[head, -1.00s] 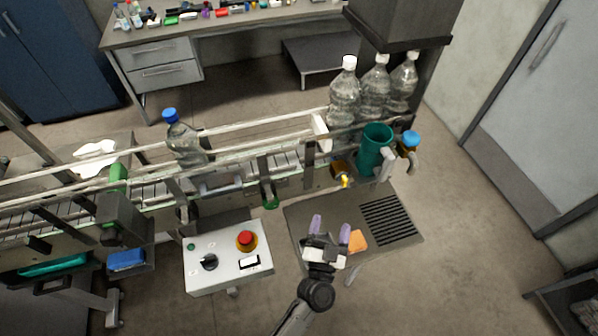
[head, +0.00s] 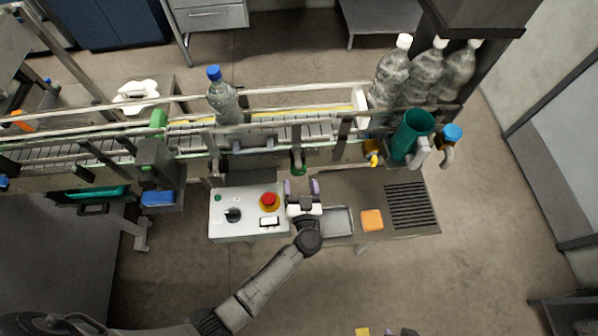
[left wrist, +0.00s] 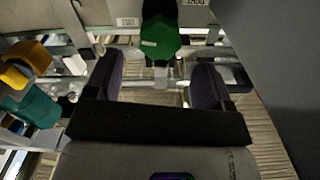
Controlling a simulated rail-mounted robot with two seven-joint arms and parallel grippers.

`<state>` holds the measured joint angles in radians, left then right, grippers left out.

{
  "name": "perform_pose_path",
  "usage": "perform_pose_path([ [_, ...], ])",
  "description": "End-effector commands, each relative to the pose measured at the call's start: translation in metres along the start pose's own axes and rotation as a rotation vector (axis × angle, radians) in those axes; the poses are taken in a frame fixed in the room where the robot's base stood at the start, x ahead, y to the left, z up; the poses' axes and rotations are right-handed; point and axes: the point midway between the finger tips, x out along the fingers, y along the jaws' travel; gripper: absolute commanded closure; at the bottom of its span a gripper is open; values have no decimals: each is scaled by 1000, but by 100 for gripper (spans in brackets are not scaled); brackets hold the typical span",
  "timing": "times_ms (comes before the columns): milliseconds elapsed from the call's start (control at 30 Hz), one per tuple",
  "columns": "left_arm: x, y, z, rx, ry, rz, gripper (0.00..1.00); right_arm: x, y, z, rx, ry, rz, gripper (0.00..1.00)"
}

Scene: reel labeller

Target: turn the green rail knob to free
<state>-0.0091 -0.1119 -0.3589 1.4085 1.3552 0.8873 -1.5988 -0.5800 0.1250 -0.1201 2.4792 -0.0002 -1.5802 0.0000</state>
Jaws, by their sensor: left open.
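The green rail knob (head: 298,165) sits on the near side of the conveyor, below the guide rail. In the left wrist view the green knob (left wrist: 160,38) is large, with a pale mark on its face. My left gripper (head: 301,187) is open and empty, just on the near side of the knob. In the left wrist view its dark purple fingers (left wrist: 158,80) stand apart, with the knob beyond and between them; I see no contact. A small dark shape at the bottom edge of the head view may be my right gripper, mostly cut off.
A control box (head: 247,224) with a red button (head: 269,200) stands close left of my gripper. A grey tray (head: 339,221) and an orange block (head: 372,220) lie at right. A blue-capped bottle (head: 224,103) stands on the conveyor. A teal cup (head: 413,134) stands right.

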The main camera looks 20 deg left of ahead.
Motion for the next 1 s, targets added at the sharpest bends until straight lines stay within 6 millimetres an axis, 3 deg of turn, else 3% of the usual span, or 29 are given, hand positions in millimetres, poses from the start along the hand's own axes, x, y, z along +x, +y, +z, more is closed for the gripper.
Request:
perform_pose_path([
  [200,34,0,2,0,3,-1,25,18,0,6,-2,-1,2,57],
  [400,50,1,1,0,1,1,25,25,-1,8,0,0,0,57],
  [833,56,0,-1,1,1,1,25,26,-4,8,9,2,-7,57],
  [1000,56,0,0,1,1,1,39,26,-4,8,9,2,-7,57],
])
